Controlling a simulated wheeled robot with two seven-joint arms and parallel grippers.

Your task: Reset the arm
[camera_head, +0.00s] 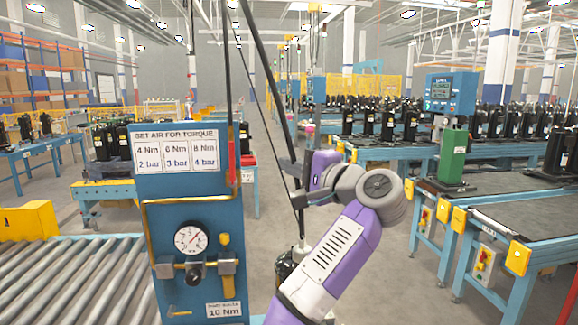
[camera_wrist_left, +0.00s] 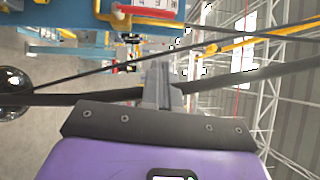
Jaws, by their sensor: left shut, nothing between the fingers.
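My left arm, purple with grey joints, rises from the bottom middle of the head view and bends back at the elbow. Its left gripper (camera_head: 297,170) is by the black hanging lines, partly lost against them. In the left wrist view the grey fingers of the left gripper (camera_wrist_left: 161,82) are together, with nothing held between them. A dark line crosses the wrist view close to the fingers; whether it touches them I cannot tell. My right gripper is not in view.
A blue panel (camera_head: 158,215) with a pressure gauge (camera_head: 190,238) and torque sign (camera_head: 177,150) stands left of my arm. A roller conveyor (camera_head: 75,285) lies at lower left. Blue benches (camera_head: 520,215) with black compressors stand right. Grey floor shows between.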

